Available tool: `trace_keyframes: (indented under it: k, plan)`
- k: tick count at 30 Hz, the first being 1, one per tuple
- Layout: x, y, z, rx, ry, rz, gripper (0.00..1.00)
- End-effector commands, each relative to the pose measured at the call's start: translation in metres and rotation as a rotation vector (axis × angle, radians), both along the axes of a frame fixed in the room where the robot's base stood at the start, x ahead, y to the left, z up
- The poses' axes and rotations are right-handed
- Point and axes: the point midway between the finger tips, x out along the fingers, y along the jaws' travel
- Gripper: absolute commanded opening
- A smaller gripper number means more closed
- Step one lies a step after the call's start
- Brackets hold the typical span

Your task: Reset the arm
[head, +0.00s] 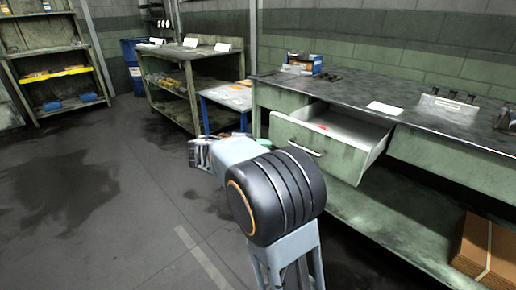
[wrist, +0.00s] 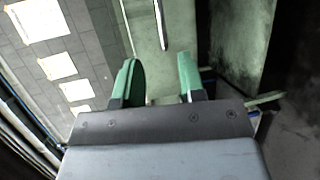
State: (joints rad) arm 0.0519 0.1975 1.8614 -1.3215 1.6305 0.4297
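My arm reaches forward in the middle of the head view, and its large dark joint hides most of my gripper there. In the wrist view my gripper (wrist: 158,80) has two green fingers set apart, with nothing between them. Beyond the fingers is a pale green panel with a long handle (wrist: 160,22), which looks like the drawer front. In the head view the drawer (head: 308,146) of the green workbench is pulled open, just right of my arm. A small red item (head: 319,127) lies inside it. I cannot tell the distance between fingers and drawer.
The workbench top (head: 385,88) holds boxes, a white sheet and metal parts. A cardboard box (head: 485,250) sits on its lower shelf. A small blue-framed table (head: 228,97), a green bench (head: 185,52), a blue barrel (head: 133,62) and a shelf rack stand behind. Floor on the left is clear.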

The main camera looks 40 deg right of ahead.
Motion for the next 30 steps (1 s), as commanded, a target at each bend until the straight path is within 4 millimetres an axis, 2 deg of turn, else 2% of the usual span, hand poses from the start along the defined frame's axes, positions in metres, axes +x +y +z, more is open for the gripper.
trace_keyframes:
  k: [8, 11, 14, 20, 24, 30]
  plan:
    - [-0.001, 0.000, 0.002, 0.006, 0.000, 0.001, 0.37]
    - [-0.007, 0.003, 0.014, 0.050, -0.002, 0.004, 0.37]
    - [-0.020, 0.010, 0.035, 0.155, -0.007, 0.018, 0.37]
    - [-0.059, 0.044, 0.085, 0.495, -0.049, 0.079, 0.37]
    - [-0.083, 0.079, 0.118, 0.737, -0.112, 0.141, 0.37]
    - [-0.109, 0.131, 0.166, 1.034, -0.240, 0.232, 0.37]
